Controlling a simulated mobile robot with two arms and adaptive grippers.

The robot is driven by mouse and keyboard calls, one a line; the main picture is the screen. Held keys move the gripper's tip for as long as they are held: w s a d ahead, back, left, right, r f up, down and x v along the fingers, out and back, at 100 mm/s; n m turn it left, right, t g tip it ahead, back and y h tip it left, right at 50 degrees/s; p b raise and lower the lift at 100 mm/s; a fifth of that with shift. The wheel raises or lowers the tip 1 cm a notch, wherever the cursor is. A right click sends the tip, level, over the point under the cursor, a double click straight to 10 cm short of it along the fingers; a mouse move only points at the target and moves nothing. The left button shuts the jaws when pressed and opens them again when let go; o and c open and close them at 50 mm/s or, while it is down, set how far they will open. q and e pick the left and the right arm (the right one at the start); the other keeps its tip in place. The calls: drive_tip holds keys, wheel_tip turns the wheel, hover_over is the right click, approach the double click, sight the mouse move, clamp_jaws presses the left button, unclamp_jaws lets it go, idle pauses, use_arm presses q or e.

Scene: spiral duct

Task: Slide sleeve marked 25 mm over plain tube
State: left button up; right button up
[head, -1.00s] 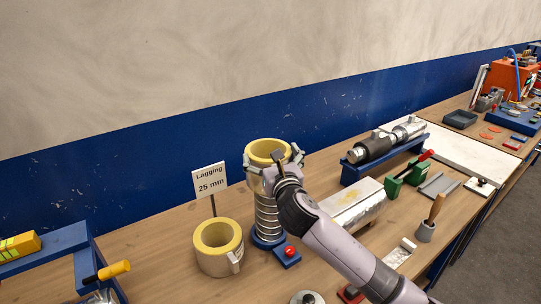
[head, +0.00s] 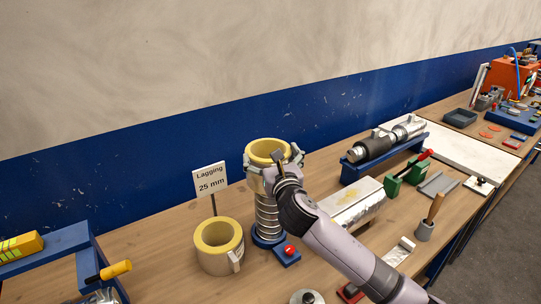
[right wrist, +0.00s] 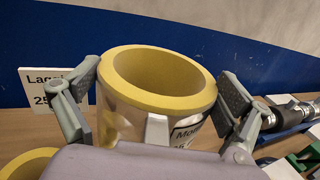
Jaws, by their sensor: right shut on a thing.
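My right gripper (head: 270,172) is shut on a foil-faced sleeve (head: 268,147) with a thick yellow lining. The sleeve is upright at the top end of the ribbed spiral tube (head: 268,215), which stands on a blue base; how far it overlaps the tube is hidden. In the right wrist view the fingers flank the sleeve (right wrist: 160,85), and its label is partly covered. A second yellow-lined sleeve (head: 218,246) stands on the bench beside the tube, below a sign (head: 210,180) reading "Lagging 25 mm". My left gripper is out of view.
A red button box (head: 288,253) sits at the tube's foot. A foil-covered block (head: 352,203) and a blue rack with a dark-wrapped pipe (head: 372,148) are to the right.

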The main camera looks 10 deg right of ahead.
drive_tip(key=shift+p, duration=0.35)
drive_tip(key=b, duration=0.5)
hover_over(272, 212)
drive_tip(key=w, duration=0.2)
wheel_tip(272, 212, down, 8)
idle(2.2)
drive_tip(key=shift+f+b, duration=3.55)
drive_tip(key=shift+f, duration=1.7)
